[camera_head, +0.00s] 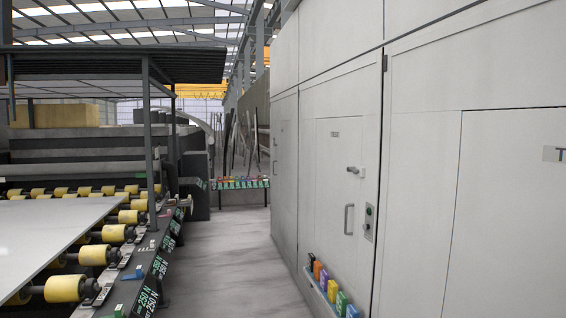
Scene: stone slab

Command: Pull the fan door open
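A tall run of light grey cabinets fills the right side of the head view. A door (325,190) in its middle section has a small dark label (335,134) near the top, a knob-like latch (353,170) and a vertical bar handle (348,219) below it. I cannot read the label, so I cannot tell if this is the fan door. The door looks closed. Another panel (515,220) at the far right carries a partly cut-off label (553,154). Neither of my grippers is in view.
A small control plate (369,221) sits right of the handle. A low shelf (322,291) with several coloured boxes juts out below the door. A roller conveyor (110,255) with a pale slab (45,235) lines the left. The aisle floor (235,255) between is clear.

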